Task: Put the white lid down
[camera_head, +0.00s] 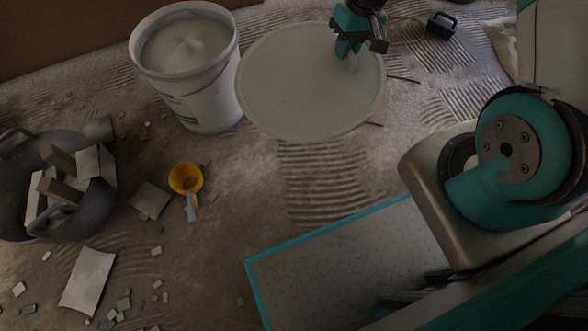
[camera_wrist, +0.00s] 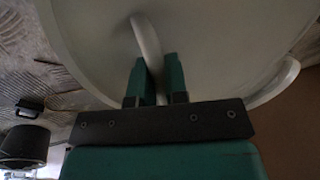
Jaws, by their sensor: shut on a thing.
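The white lid (camera_head: 305,85) is a large round disc to the right of the white bucket in the head view. My gripper (camera_head: 352,50) is at the lid's upper right part, shut on its handle. In the wrist view my gripper (camera_wrist: 154,80) has its two teal fingers on either side of the curved handle of the lid (camera_wrist: 215,45). The lid hides part of the floor below it; I cannot tell how high it is above the floor. The white bucket (camera_head: 205,105) stands open, with pale plaster in it, and its rim meets the lid's left edge in the picture.
A dark tub (camera_head: 85,215) with rubble stands at the left. A yellow scoop (camera_head: 186,178), flat pieces and small chips lie on the floor. A black object (camera_head: 441,25) with a handle is at the upper right. Ridged floor below the lid is clear.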

